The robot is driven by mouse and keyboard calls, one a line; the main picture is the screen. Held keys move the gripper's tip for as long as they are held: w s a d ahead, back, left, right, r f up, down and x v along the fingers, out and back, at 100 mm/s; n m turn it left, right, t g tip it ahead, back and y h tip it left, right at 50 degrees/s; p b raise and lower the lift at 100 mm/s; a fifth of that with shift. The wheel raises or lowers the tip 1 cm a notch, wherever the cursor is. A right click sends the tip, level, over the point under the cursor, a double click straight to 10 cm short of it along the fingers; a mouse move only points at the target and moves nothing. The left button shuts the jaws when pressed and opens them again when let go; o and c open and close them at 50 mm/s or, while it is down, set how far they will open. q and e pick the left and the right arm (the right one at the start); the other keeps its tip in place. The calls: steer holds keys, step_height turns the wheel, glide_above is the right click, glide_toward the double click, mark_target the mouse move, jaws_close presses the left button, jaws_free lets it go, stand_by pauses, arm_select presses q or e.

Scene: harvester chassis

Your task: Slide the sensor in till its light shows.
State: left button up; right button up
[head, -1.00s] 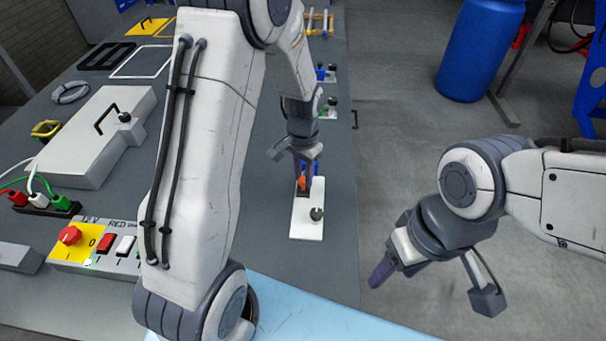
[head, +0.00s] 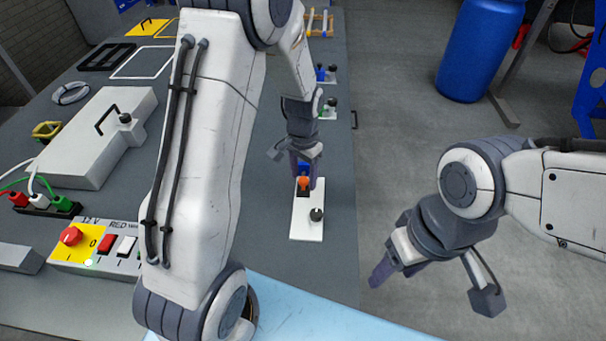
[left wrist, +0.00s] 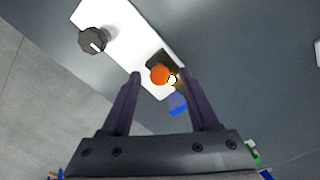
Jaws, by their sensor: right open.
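The sensor shows as an orange round end (left wrist: 159,74) and a blue part (left wrist: 177,103) at a dark holder (left wrist: 160,62) on a white plate (left wrist: 110,22). A small bright yellow-white spot (left wrist: 172,80) shows beside the orange end in the left wrist view. In the head view the orange end (head: 303,182) is at the far part of the white plate (head: 305,228). My left gripper (head: 304,178) is open above it, its fingers apart on either side. My right gripper (head: 434,285) is open and empty, over the floor beside the bench.
A dark knob (head: 316,214) stands on the near part of the white plate. Similar small plates (head: 328,110) stand farther back. A control box with a red button (head: 70,236) and a large pale box (head: 95,135) are at left. The bench's right edge is close by.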

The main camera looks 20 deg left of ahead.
mark_target(303, 180)
arm_select(q)
step_height(303, 180, up, 10)
steer(key=shift+r+b, duration=0.25)
steer(key=shift+b, duration=0.2)
stand_by(0.8)
steer(key=s+d+r+m, duration=0.2)
steer(key=s+d+r, duration=0.1)
steer(key=s+d, duration=0.8)
steer(key=s+d+m+h, duration=0.1)
steer(key=s+d, duration=0.2)
steer(key=s, duration=1)
steer(key=shift+w+f, duration=0.1)
